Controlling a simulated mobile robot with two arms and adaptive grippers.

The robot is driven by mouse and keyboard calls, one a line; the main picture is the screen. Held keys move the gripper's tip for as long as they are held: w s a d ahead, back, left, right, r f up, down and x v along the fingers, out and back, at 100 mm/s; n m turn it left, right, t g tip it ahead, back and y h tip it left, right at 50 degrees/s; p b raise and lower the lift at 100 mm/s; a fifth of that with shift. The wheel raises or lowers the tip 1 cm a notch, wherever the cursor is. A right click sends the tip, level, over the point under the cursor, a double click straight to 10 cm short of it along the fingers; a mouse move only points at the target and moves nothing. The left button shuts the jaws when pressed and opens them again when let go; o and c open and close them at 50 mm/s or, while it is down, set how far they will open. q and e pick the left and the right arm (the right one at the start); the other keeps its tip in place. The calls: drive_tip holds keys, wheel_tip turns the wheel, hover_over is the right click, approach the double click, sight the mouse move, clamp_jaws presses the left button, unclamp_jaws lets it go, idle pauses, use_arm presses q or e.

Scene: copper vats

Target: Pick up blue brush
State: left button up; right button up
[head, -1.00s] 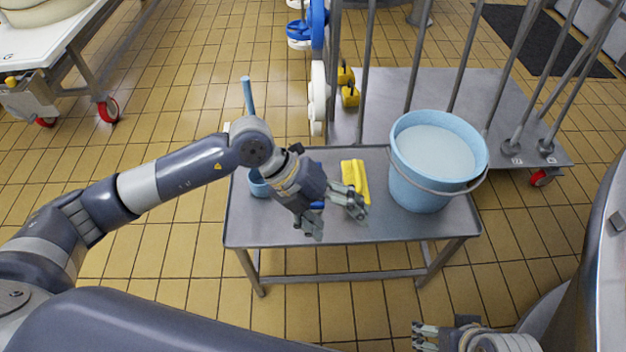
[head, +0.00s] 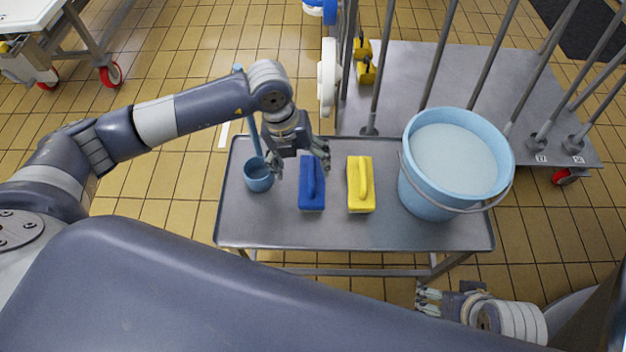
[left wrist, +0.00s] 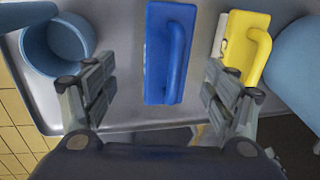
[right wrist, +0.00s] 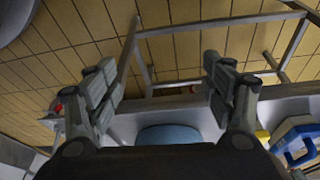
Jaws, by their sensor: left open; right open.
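The blue brush (head: 311,186), a flat block with a raised handle, lies on the metal table (head: 290,232). It also shows in the left wrist view (left wrist: 156,60), centred between the fingers and beyond their tips. My left gripper (head: 300,165) is open and empty above the blue brush's far end. It also shows open in the left wrist view (left wrist: 158,88). My right gripper (head: 424,298) is open and empty, low near the table's front right corner. It also shows open in the right wrist view (right wrist: 163,85).
A yellow brush (head: 361,186) lies right of the blue one. A blue scoop with a long handle (head: 257,178) stands on the left. A large light-blue bucket (head: 432,192) stands on the right. The table's front strip is clear. A trolley with poles (head: 400,75) stands behind.

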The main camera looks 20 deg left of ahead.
use_arm(q)
drive_tip(key=shift+w+d+f, duration=0.1)
drive_tip(key=shift+d+f, duration=0.05)
drive_tip(key=shift+f, duration=0.45)
drive_tip(key=shift+d+f, duration=0.1)
drive_tip(key=shift+f, duration=0.5)
drive_tip(key=shift+d+f+b, duration=0.2)
drive_tip(key=shift+f+b, duration=0.05)
drive_tip(key=shift+f, duration=0.2)
drive_tip(key=shift+d+f+b, duration=0.2)
drive_tip(key=shift+f, duration=0.25)
drive_tip(key=shift+w+d+f+b, duration=0.1)
drive_tip(key=shift+d+f+b, duration=0.1)
drive_tip(key=shift+f, duration=0.45)
drive_tip(key=shift+d+f+b, duration=0.15)
drive_tip(key=shift+f, duration=0.45)
drive_tip(key=shift+d+f, duration=0.1)
drive_tip(key=shift+f, duration=0.15)
drive_tip(key=c, duration=1.3)
use_arm(e)
drive_tip(key=w+a+t, duration=0.1)
drive_tip(key=w+t, duration=0.2)
drive_tip(key=w, duration=0.3)
drive_tip(key=shift+a+r+y, duration=0.4)
